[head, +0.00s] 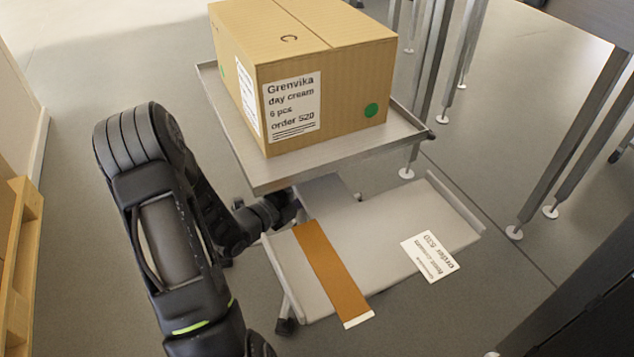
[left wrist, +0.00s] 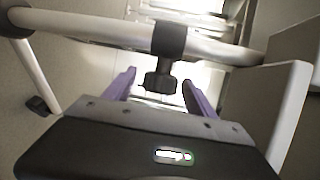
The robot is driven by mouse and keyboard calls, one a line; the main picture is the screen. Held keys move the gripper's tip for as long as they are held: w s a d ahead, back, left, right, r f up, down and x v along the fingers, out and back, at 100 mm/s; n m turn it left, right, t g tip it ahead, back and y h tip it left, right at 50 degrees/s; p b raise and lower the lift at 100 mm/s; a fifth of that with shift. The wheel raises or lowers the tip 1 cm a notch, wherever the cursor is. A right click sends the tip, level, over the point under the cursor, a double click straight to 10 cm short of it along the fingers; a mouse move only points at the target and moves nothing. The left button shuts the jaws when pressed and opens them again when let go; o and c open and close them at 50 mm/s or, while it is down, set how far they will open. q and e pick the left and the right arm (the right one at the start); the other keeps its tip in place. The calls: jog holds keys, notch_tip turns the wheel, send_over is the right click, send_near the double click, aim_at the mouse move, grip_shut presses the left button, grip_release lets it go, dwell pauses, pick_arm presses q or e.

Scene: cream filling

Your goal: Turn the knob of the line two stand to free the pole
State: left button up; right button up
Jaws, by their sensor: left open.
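In the left wrist view a black knob (left wrist: 160,82) hangs below a dark collar (left wrist: 170,40) on a pale metal tube (left wrist: 105,30). My left gripper (left wrist: 158,78) is open, with one purple finger on either side of the knob; I cannot tell whether they touch it. In the head view my left arm comes in from the left, and its hand (head: 272,208) reaches under the stand's metal tray (head: 285,178). The fingers, knob and pole are hidden there. My right gripper is not in view.
A cardboard box (head: 345,95) labelled Grenvika day cream, order 520, sits on the tray. A lower pale shelf (head: 385,225) carries a brown strip (head: 330,270) and a white label (head: 430,257). Metal table legs (head: 570,150) stand right; a wooden pallet edge (head: 20,270) is left.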

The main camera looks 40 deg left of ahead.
pick_arm(q)
jog(key=w, duration=0.3)
jog(key=shift+w+d+f+b, duration=0.15)
jog(key=shift+w+f+b, duration=0.1)
jog(key=shift+b, duration=0.1)
jog(key=shift+c, duration=0.3)
jog(key=c, duration=1.3)
